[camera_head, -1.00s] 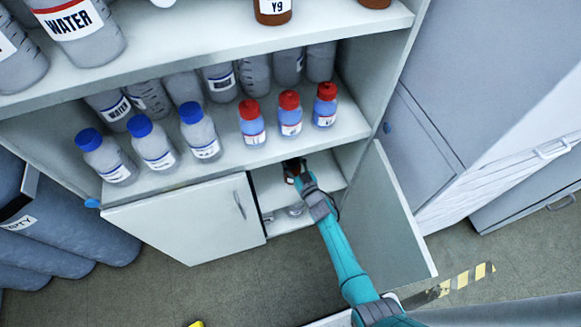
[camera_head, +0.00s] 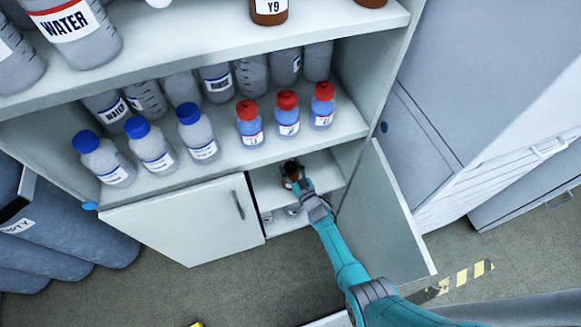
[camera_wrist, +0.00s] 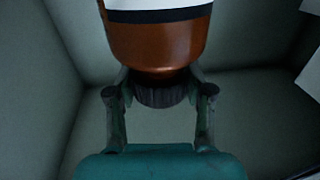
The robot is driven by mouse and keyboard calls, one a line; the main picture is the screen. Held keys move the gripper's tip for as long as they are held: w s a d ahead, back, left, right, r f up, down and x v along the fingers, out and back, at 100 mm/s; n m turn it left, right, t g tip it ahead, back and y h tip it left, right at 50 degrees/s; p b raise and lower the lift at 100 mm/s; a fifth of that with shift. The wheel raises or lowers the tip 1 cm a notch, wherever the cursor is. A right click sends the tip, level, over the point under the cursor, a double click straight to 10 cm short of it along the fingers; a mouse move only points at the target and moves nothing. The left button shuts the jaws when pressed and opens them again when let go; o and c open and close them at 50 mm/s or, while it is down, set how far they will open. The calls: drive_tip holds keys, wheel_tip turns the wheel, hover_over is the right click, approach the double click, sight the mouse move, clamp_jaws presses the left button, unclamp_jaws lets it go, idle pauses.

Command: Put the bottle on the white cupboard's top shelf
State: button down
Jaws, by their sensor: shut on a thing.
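A brown bottle (camera_head: 289,171) with a dark cap is inside the open lower right compartment of the white cupboard (camera_head: 170,223). My gripper (camera_head: 297,182) is shut on it. In the wrist view the bottle (camera_wrist: 160,40) shows an orange-brown body, a white label with a dark band and a ribbed dark cap. My fingers (camera_wrist: 160,92) stand on both sides of the cap. The highest shelf in view (camera_head: 200,42) carries large water bottles (camera_head: 75,30) at left and a brown bottle marked Y9 (camera_head: 269,8). The cupboard's upper end is out of view.
The shelf below holds red-capped bottles (camera_head: 288,115), blue-capped bottles (camera_head: 150,145) and several grey bottles behind. The right door (camera_head: 385,215) stands open beside my arm; the left door (camera_head: 185,220) is shut. Grey containers (camera_head: 65,225) stand at left.

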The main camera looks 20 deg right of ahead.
drive_tip(key=shift+c, duration=2.2)
unclamp_jaws()
drive_tip(key=shift+r, duration=0.15)
drive_tip(key=s+d, duration=0.2)
drive_tip(key=s, duration=0.9)
drive_tip(key=shift+s, duration=0.4)
